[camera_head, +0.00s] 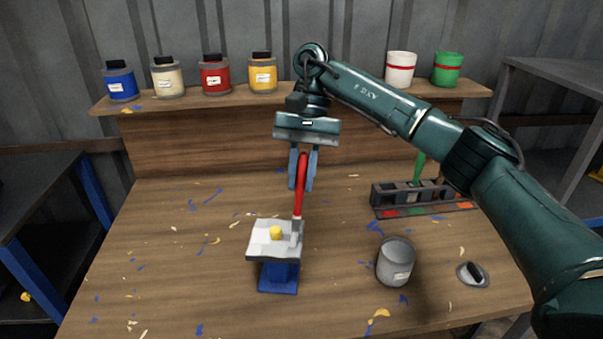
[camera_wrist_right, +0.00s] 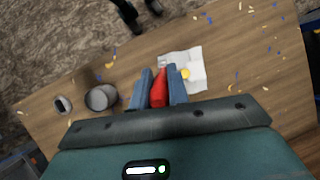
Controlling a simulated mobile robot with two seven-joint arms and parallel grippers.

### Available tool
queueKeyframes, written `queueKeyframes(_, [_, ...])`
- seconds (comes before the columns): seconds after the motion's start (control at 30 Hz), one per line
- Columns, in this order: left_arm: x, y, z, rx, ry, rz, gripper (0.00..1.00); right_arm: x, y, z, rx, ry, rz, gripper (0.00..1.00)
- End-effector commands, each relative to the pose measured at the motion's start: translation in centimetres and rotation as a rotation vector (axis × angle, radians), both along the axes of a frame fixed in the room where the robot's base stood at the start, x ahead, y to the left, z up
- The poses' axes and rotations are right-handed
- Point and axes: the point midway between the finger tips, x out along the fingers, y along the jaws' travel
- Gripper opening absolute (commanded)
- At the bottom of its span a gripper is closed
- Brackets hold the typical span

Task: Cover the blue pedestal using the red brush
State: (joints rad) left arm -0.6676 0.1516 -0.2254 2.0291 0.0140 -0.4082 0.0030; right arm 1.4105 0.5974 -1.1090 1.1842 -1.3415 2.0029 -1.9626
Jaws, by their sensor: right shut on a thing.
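My right gripper (camera_head: 303,168) is shut on the handle of the red brush (camera_head: 299,190), held roughly upright. In the right wrist view the red handle (camera_wrist_right: 158,90) sits between the two blue-grey fingers (camera_wrist_right: 159,88). The brush's lower end is at the right edge of a pale grey-white slab with a small yellow knob on top (camera_head: 268,246). I cannot tell for sure whether they touch. The blue pedestal (camera_head: 278,278) stands under this slab; only its lower part shows. The slab also shows in the right wrist view (camera_wrist_right: 196,76). My left gripper is not in view.
An open grey can (camera_head: 395,262) stands right of the pedestal, with a lid-like disc (camera_head: 472,275) beyond it. A brush rack (camera_head: 425,195) with coloured slots stands at the right. Several paint jars line the back shelf (camera_head: 300,96). The table's left side is clear except paint flecks.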

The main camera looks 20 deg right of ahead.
Motion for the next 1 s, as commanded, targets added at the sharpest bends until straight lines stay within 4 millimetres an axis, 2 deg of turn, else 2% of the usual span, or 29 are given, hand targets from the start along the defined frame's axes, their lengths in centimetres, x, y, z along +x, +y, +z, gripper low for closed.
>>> queueKeyframes(0.03, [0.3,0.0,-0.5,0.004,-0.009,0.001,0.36,0.0,0.0,-0.2,0.000,0.000,0.000,0.00])
queueKeyframes(0.73, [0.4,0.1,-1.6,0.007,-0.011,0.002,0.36,0.0,0.0,-1.5,0.000,0.000,0.000,0.00])
queueKeyframes(1.0, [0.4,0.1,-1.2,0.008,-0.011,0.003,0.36,0.7,-0.3,-1.2,0.000,0.000,-0.001,0.00])
